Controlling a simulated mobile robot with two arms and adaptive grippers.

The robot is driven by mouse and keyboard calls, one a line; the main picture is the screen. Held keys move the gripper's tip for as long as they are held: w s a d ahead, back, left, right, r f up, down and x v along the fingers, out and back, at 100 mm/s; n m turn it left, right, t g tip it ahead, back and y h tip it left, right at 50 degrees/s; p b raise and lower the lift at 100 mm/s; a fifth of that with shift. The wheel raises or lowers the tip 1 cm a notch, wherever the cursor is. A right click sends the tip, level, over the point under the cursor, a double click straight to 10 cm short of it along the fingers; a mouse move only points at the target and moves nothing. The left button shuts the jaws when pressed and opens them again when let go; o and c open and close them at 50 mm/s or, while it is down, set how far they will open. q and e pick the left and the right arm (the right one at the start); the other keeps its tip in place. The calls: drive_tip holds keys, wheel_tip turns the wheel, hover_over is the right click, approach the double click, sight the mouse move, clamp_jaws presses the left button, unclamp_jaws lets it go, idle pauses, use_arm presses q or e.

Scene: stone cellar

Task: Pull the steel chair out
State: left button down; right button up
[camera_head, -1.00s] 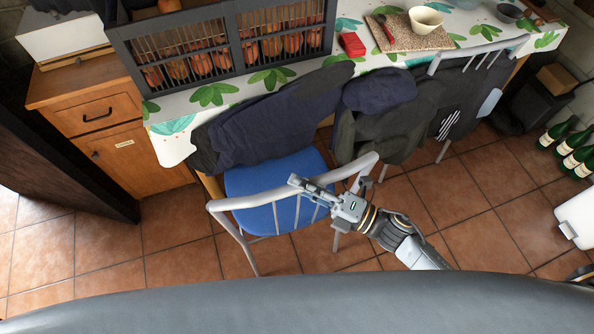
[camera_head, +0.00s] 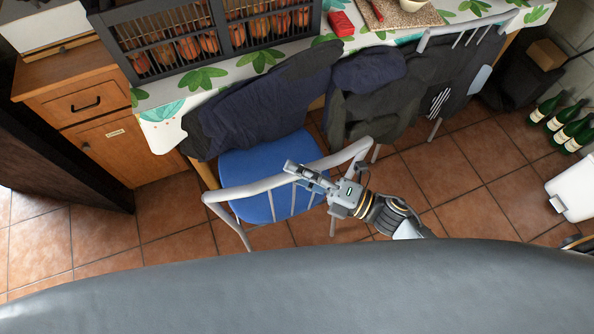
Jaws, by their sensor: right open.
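The steel chair has a blue seat (camera_head: 240,170) and a grey tubular back with a curved top rail (camera_head: 238,191). It stands at the near side of the table, its back towards me and the far part of its seat hidden under dark clothing. My right gripper (camera_head: 291,169) is open over the middle of the top rail. Its fingers overlap the rail in the picture; I cannot tell whether they touch it. My left gripper is not in view.
The table (camera_head: 160,139) has a leaf-pattern cloth and carries a dark slatted crate (camera_head: 163,50). Dark clothes (camera_head: 262,112) hang along its near edge. A wooden cabinet (camera_head: 105,140) stands left, bottles (camera_head: 565,130) and a white bin (camera_head: 573,188) right. Tiled floor is clear around the chair.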

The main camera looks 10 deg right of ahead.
drive_tip(key=v, duration=1.2)
